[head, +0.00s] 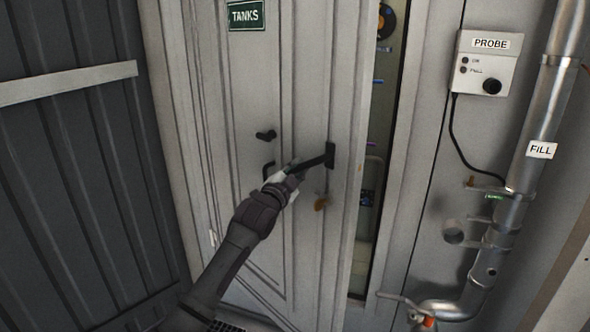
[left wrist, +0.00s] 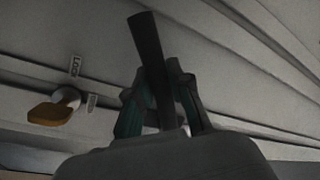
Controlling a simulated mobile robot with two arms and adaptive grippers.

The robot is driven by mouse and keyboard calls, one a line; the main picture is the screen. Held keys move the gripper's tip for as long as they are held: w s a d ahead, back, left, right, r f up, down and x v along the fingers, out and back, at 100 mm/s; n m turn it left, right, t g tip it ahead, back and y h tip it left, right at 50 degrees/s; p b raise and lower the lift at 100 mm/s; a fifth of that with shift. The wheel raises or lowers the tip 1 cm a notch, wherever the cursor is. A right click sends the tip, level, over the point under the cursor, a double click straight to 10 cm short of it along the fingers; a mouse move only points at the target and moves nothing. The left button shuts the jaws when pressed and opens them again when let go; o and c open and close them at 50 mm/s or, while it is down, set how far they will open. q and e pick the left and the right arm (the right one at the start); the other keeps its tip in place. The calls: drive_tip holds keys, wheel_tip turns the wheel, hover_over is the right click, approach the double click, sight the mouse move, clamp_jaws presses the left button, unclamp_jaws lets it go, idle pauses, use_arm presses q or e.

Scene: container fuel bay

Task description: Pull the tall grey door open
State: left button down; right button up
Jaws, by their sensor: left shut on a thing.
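The tall grey door (head: 305,90) with a green TANKS sign (head: 246,15) stands ajar in the head view. A narrow gap shows along its right edge. A black lever handle (head: 318,161) sticks out to the left from a plate near that edge. My left gripper (head: 287,174) is shut on the handle. In the left wrist view the dark handle bar (left wrist: 151,65) stands between the two fingers (left wrist: 158,105). My right gripper is not in view.
Behind the gap (head: 377,130) are shelves or fittings with small coloured items. On the right wall are a PROBE box (head: 486,62) with a cable and a metal FILL pipe (head: 540,120). A dark ribbed wall (head: 80,170) with a pale rail stands at left.

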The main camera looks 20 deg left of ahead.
use_arm(q)
drive_tip(key=c, duration=1.3)
unclamp_jaws()
drive_tip(key=shift+w+d+f, duration=0.3)
drive_tip(key=shift+w+d, duration=0.15)
drive_tip(key=shift+w, duration=0.05)
drive_tip(key=shift+c, duration=0.2)
drive_tip(key=shift+o, duration=1.4)
drive_tip(key=shift+s, duration=0.1)
drive_tip(key=shift+s+a+r, duration=0.2)
drive_tip(key=shift+s, duration=0.1)
drive_tip(key=shift+s+f, duration=0.1)
drive_tip(key=shift+s, duration=0.05)
drive_tip(key=s, duration=0.4)
drive_tip(key=s+a, duration=0.1)
drive_tip(key=s, duration=0.2)
drive_tip(key=s+a+f, duration=0.1)
drive_tip(key=s, duration=0.3)
drive_tip(key=shift+s, duration=0.3)
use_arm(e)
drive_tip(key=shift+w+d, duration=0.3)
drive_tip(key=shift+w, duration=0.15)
